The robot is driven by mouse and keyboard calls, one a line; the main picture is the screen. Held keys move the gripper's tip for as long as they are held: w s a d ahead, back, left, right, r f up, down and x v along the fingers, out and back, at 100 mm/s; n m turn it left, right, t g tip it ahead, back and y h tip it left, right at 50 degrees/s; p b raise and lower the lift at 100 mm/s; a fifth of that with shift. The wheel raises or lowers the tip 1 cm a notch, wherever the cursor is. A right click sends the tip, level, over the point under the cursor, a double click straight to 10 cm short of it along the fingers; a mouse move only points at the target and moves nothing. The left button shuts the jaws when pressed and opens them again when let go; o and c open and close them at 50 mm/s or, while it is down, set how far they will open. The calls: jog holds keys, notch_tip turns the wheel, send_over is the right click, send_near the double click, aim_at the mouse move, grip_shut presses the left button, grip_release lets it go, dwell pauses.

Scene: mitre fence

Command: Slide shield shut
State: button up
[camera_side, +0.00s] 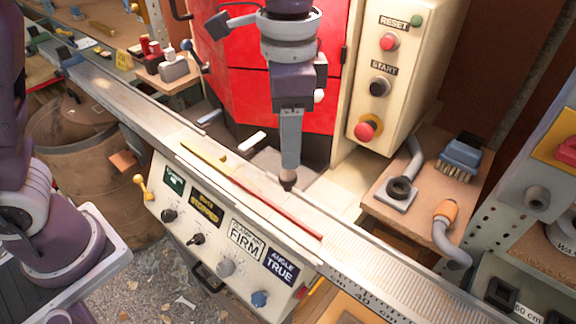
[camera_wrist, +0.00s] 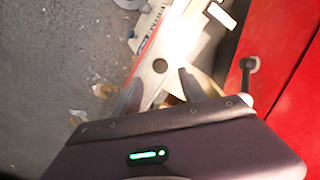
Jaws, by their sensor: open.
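The red shield panel (camera_side: 300,95) stands upright behind my gripper. I cannot tell how far it is slid. In the wrist view the red surface (camera_wrist: 285,75) fills the right side, with a dark knob-ended handle (camera_wrist: 249,64) in front of it. My gripper (camera_side: 289,166) points down over the bench rail. Its fingers (camera_wrist: 158,88) are spread with nothing held between them. A dark round knob (camera_side: 288,179) sits just below the fingertips in the side view. In the wrist view a dark round spot (camera_wrist: 160,65) shows beyond the fingers; I cannot tell whether they touch it.
A long metal rail (camera_side: 385,272) with a ruled scale runs diagonally. A labelled control panel (camera_side: 222,232) faces front. A cream button box (camera_side: 397,75) stands right of the red panel.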

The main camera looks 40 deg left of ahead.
aim_at(288, 175)
notch_tip(288, 175, down, 7)
jog(key=shift+r, duration=0.15)
jog(key=shift+c, duration=0.2)
grip_shut()
jog(key=shift+r, duration=0.1)
dwell(1.2)
